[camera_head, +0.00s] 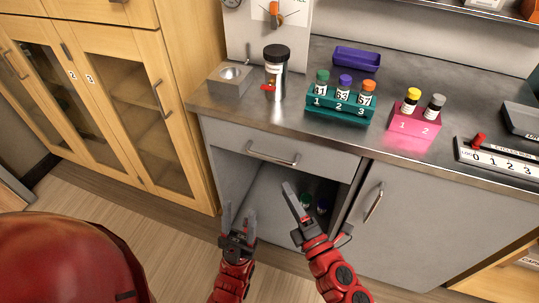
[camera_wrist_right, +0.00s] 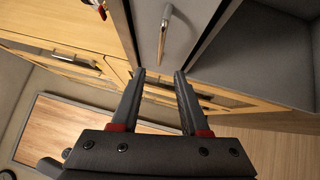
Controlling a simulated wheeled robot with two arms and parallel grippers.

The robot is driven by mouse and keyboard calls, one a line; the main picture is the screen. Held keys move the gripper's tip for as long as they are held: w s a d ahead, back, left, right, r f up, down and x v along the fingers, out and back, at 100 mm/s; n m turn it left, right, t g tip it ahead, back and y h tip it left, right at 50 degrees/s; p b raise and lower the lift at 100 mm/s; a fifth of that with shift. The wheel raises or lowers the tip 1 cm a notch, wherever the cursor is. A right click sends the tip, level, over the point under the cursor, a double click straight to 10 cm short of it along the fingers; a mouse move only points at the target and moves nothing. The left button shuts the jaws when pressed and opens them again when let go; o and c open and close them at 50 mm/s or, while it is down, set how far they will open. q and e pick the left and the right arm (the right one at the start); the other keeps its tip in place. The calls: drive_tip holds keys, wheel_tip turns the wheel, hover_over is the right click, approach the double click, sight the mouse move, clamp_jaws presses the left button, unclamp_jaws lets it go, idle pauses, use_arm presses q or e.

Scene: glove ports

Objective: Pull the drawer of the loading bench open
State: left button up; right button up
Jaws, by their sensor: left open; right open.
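The loading bench has a grey drawer (camera_head: 225,135) under its steel top, with a metal bar handle (camera_head: 273,154). The drawer front looks flush with the bench, so it appears shut. My left gripper (camera_head: 238,209) is open and empty, below the drawer in front of the open compartment. My right gripper (camera_head: 292,192) is open and empty, below and slightly right of the handle, apart from it. In the right wrist view, a bar handle (camera_wrist_right: 163,37) on a grey front lies beyond my open fingertips (camera_wrist_right: 160,72), with a gap between.
An open compartment (camera_head: 268,190) with small bottles lies under the drawer. A grey door (camera_head: 420,210) is at right, wooden glass cabinets (camera_head: 110,90) at left. The benchtop holds a teal rack (camera_head: 338,113), a pink rack (camera_head: 414,127) and a black-capped jar (camera_head: 276,70).

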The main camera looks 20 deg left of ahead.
sight(269, 158)
drive_tip(key=p+x, duration=0.1)
drive_tip(key=x, duration=1.1)
drive_tip(key=shift+w, duration=0.2)
clamp_jaws()
idle(0.8)
